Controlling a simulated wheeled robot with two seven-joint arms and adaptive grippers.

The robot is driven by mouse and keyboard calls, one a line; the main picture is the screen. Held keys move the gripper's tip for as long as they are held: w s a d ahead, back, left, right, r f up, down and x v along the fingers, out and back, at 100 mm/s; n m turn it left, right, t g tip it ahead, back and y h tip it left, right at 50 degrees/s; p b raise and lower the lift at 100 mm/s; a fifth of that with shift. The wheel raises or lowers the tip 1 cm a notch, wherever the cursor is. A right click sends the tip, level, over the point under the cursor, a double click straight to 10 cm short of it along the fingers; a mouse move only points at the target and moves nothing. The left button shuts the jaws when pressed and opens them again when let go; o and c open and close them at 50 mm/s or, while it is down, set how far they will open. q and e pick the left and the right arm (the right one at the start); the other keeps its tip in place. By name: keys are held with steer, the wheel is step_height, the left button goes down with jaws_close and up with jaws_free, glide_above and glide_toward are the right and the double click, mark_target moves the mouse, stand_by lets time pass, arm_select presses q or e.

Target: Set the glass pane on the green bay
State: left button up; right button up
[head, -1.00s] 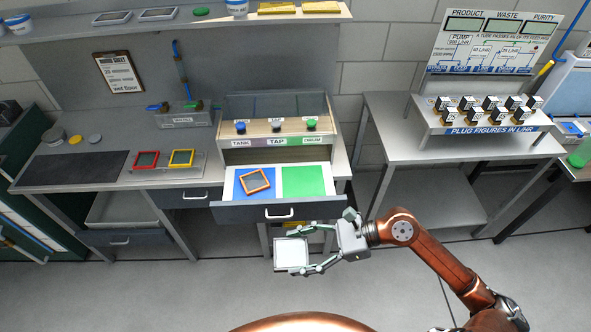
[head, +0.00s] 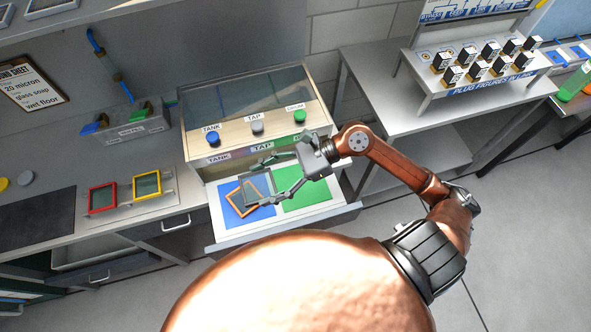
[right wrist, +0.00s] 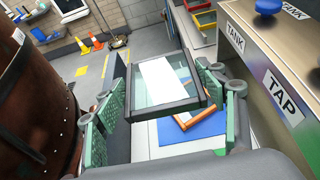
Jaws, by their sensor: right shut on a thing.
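My right gripper (head: 260,184) is shut on the dark-framed glass pane (head: 257,188), holding it by opposite edges. The pane also shows in the right wrist view (right wrist: 166,108), between the two green-padded fingers. In the head view it overlaps the blue bay (head: 229,187) and an orange-framed pane (head: 237,206) lying there. The wrist view shows it above the drawer; its exact height is hard to tell. The green bay (head: 308,190) is bare, to the right of the blue one, partly behind my gripper. My left gripper is not in view.
The open drawer (head: 285,226) holds both bays. Above it stands a cabinet with blue, grey and green knobs and TANK and TAP labels (head: 265,146). Red (head: 102,198) and yellow (head: 147,184) frames stand on the left counter.

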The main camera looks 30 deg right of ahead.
steer(key=d+f, duration=0.3)
steer(key=d, duration=0.5)
glide_above(307, 183)
steer(key=a, duration=0.1)
step_height(307, 183, down, 6)
steer(key=shift+r+b, duration=0.2)
steer(key=shift+b, duration=0.15)
steer(key=shift+d+f, duration=0.3)
steer(key=shift+f, duration=0.1)
steer(key=f, duration=0.3)
steer(key=shift+d+f, duration=0.1)
steer(key=shift+d, duration=0.1)
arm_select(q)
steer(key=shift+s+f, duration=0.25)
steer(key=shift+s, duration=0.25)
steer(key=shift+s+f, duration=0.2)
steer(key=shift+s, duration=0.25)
